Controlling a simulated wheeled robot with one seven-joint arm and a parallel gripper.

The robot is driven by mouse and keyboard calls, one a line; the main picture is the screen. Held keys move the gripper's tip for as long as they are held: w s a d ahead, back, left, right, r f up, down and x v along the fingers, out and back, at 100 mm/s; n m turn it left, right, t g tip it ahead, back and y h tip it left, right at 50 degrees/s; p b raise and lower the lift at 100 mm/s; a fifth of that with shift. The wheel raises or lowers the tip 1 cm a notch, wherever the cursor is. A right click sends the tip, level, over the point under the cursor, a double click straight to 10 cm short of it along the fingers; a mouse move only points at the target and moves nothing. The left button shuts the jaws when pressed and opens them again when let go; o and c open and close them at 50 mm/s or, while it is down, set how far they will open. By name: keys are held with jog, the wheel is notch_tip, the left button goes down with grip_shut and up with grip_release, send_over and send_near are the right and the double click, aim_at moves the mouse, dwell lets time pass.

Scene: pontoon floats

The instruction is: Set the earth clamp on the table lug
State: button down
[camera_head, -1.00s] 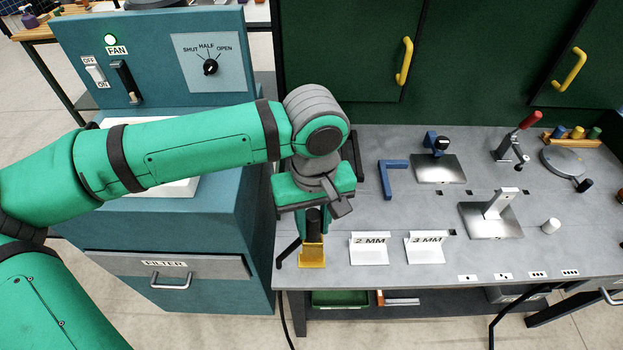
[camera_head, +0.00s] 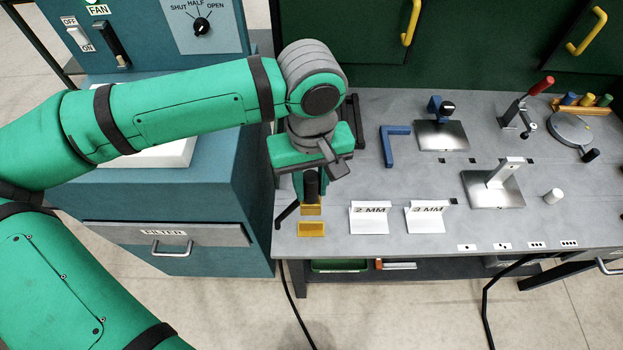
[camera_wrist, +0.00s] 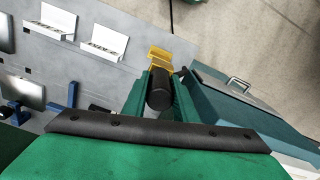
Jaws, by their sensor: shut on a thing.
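My gripper (camera_head: 312,186) points down over the front left of the grey table and is shut on a black cylindrical grip, which I take to be the earth clamp (camera_head: 311,184). The black grip shows between the green fingers in the wrist view (camera_wrist: 159,90). A yellow piece shows at the grip's lower end. A separate yellow block, seemingly the table lug (camera_head: 311,229), stands at the table's front edge, with a narrow gap in the picture between the two. Both yellow parts show beyond the fingers in the wrist view. Contact and height above the table cannot be told.
White 2 MM (camera_head: 369,219) and 3 MM (camera_head: 425,219) holders stand right of the lug. A blue square (camera_head: 390,142) and a metal stand (camera_head: 493,188) lie farther right. The teal filter cabinet (camera_head: 205,215) stands close on the left.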

aim_at(311, 203)
jog(key=shift+f, duration=3.45)
jog(key=shift+d+f, duration=0.1)
jog(key=shift+f, duration=1.7)
jog(key=c, duration=1.4)
grip_release()
jog(key=shift+o, duration=0.2)
notch_tip(311, 203, up, 11)
jog(key=shift+f, duration=0.1)
